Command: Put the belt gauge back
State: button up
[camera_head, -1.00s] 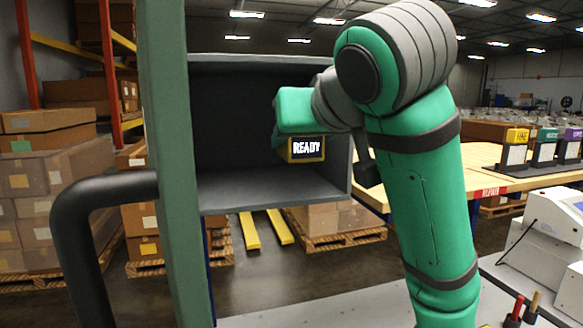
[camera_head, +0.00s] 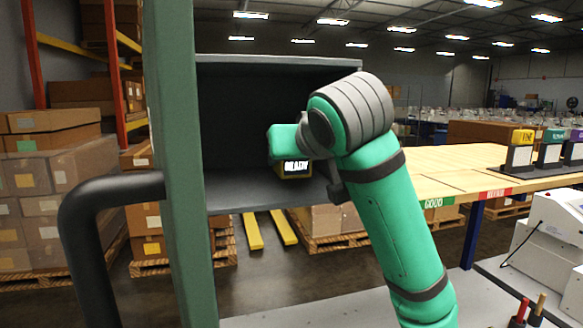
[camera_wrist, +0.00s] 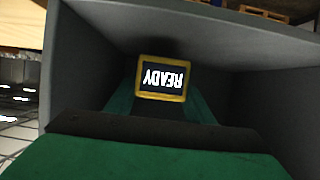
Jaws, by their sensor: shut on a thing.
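The belt gauge (camera_head: 292,169) is a small yellow-framed block with a dark screen reading READY. It is inside an open grey cubby (camera_head: 270,190), low and close to its floor; I cannot tell whether it touches. My gripper (camera_head: 290,158) reaches into the cubby from the right and is shut on the gauge. In the wrist view the gauge (camera_wrist: 162,78) faces the camera with its text upside down, between the green fingers of my gripper (camera_wrist: 160,97). The fingertips are mostly hidden behind the gauge.
A green post (camera_head: 180,170) stands at the cubby's left side, with a black curved pipe (camera_head: 85,215) beside it. A wooden table (camera_head: 450,175) with GOOD and REJECT labels and coloured-top gauges (camera_head: 522,140) lies to the right. Boxes on pallets stand behind.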

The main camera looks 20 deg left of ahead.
jog(key=shift+d+f, duration=0.1)
jog(key=shift+f, duration=0.7)
jog(key=shift+w+f, duration=0.2)
jog(key=shift+f, duration=0.1)
jog(key=shift+f, duration=0.15)
jog(key=o, duration=1.3)
jog(key=shift+s+r, duration=0.2)
jog(key=shift+r, duration=0.05)
jog(key=v, duration=1.1)
jog(key=shift+s+d+r, duration=0.1)
jog(key=shift+s, duration=0.15)
